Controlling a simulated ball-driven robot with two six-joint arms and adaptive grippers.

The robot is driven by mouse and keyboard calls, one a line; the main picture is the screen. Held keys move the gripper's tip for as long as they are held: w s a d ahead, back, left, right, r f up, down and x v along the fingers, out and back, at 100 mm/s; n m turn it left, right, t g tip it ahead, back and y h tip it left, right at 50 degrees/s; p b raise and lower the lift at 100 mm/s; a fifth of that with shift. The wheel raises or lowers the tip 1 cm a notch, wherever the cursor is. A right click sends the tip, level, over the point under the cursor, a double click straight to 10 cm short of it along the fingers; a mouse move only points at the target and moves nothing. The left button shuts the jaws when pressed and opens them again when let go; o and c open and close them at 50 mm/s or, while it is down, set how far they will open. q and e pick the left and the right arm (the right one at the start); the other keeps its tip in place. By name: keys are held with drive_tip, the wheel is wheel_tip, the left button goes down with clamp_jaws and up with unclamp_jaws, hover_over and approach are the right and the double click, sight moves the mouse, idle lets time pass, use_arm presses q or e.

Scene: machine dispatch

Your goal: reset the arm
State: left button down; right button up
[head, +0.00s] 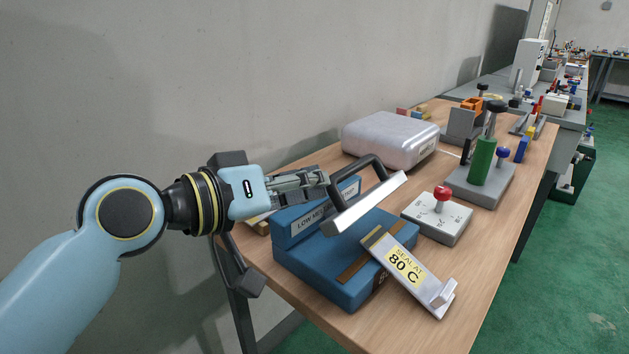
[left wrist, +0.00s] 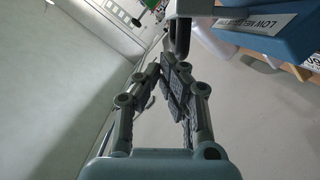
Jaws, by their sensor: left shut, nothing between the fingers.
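My left arm comes in from the left in the head view. Its gripper (head: 322,178) is over the back left part of a blue sealing machine (head: 325,270), close to the black bar of the machine's raised lever. I cannot tell from the head view whether it touches the bar. In the left wrist view the fingers (left wrist: 172,82) are closed together with nothing between them. My right gripper is not in view.
A sign reading "SEAL AT 80 C" (head: 408,270) leans at the machine's front right. A control box (head: 437,218) with a red knob, a silver case (head: 390,138) and a green cylinder (head: 482,161) on a grey base stand farther along the wooden table (head: 478,243). A grey wall runs behind.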

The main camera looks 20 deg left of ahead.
use_arm(q)
drive_tip(key=s+f+g, duration=0.1)
drive_tip(key=f, duration=0.1)
drive_tip(key=s+f+m+g+y, duration=0.1)
drive_tip(key=s+f, duration=0.1)
drive_tip(key=shift+s, duration=0.15)
drive_tip(key=s+a+f+m+g+y, duration=0.1)
drive_tip(key=s+a+f+g+y, duration=0.35)
drive_tip(key=s, duration=0.55)
drive_tip(key=s+a+f+m+g+y, duration=0.1)
drive_tip(key=s+a+f+g+y, duration=0.25)
drive_tip(key=s+a+f, duration=0.45)
drive_tip(key=s+f+g+b, duration=0.1)
drive_tip(key=s+f+b, duration=0.15)
drive_tip(key=f, duration=1.35)
drive_tip(key=s+f+g+b, duration=0.1)
drive_tip(key=s+f+b, duration=0.15)
drive_tip(key=f, duration=1.25)
drive_tip(key=s+a+f+g+b, duration=0.1)
drive_tip(key=s+f+b, duration=0.3)
drive_tip(key=s+f, duration=1.2)
wheel_tip(320, 180, down, 2)
drive_tip(key=shift+s+a+f+h, duration=0.1)
drive_tip(key=shift+s+a+h, duration=0.05)
drive_tip(key=shift+s+h, duration=0.2)
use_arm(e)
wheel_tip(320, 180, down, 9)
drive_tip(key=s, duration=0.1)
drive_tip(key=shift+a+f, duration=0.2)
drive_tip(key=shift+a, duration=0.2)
